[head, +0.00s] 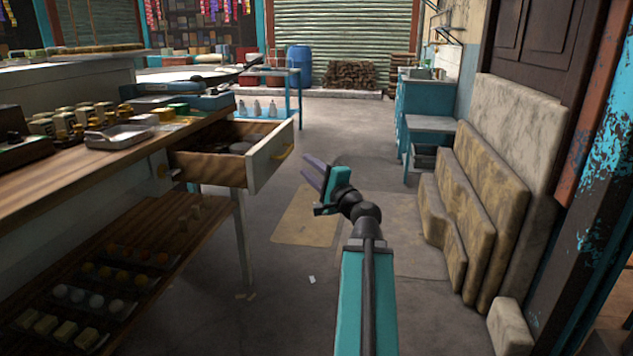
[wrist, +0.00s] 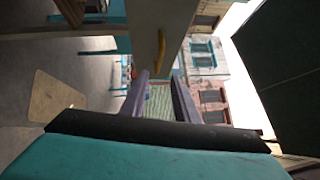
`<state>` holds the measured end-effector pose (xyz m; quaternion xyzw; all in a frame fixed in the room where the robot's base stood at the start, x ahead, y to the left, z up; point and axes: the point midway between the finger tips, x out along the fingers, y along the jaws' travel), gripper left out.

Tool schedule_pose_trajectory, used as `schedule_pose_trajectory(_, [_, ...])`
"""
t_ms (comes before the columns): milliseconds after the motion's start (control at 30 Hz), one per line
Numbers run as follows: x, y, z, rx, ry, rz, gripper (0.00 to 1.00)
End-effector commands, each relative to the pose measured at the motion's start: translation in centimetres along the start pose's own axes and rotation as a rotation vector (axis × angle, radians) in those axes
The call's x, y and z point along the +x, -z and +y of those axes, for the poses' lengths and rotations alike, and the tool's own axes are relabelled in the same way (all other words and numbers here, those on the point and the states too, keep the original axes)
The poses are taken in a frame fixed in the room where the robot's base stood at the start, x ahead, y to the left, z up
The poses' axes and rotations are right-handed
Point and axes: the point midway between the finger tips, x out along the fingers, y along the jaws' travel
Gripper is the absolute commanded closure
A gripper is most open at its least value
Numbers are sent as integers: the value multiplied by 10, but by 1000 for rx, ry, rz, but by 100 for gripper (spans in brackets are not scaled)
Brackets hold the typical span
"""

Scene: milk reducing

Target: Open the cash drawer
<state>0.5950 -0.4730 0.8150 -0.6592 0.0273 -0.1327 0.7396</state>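The cash drawer (head: 262,166) is pulled out from the counter, with its wooden inside showing and some dark contents in it. Its pale front carries a yellow handle (head: 284,152). In the wrist view the drawer front (wrist: 144,25) hangs at the top, with the yellow handle (wrist: 161,50) just beyond my fingertips. My gripper (head: 311,171) is to the right of the drawer front and apart from the handle. In the wrist view my gripper (wrist: 160,84) has its two fingers spread with nothing held between them.
The wooden counter (head: 60,178) on the left holds a metal tray (head: 118,136) and small goods. A lower shelf (head: 150,262) bears several rows of items. Stone slabs (head: 470,215) lean along the right wall. The floor between is mostly clear.

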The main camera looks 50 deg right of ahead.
Motion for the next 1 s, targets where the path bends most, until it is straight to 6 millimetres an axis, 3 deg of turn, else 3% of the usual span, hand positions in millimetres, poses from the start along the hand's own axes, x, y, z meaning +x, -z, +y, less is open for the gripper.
schedule_pose_trajectory(1000, [-30,1,2,-2,2,4,72])
